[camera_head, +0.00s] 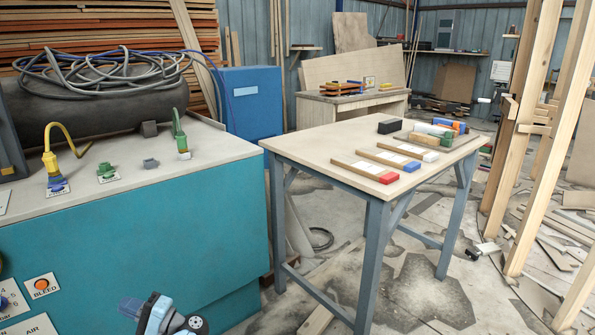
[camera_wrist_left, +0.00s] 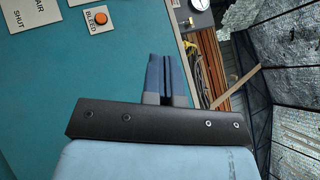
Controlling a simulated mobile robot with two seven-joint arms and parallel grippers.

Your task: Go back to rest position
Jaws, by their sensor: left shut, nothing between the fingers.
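My left gripper (camera_head: 130,307) shows at the bottom of the head view, low in front of the teal cabinet (camera_head: 150,235). Its blue fingers are shut together with nothing between them. In the left wrist view the closed fingers (camera_wrist_left: 165,75) point up the picture, apart from the teal panel and its orange BLEED button (camera_wrist_left: 100,18). In the head view the BLEED button (camera_head: 41,284) is left of the gripper. My right gripper is not in view.
Yellow (camera_head: 50,160) and green (camera_head: 181,140) connectors stand on the cabinet top. Wooden posts (camera_head: 555,140) rise at the right. Scraps litter the floor there.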

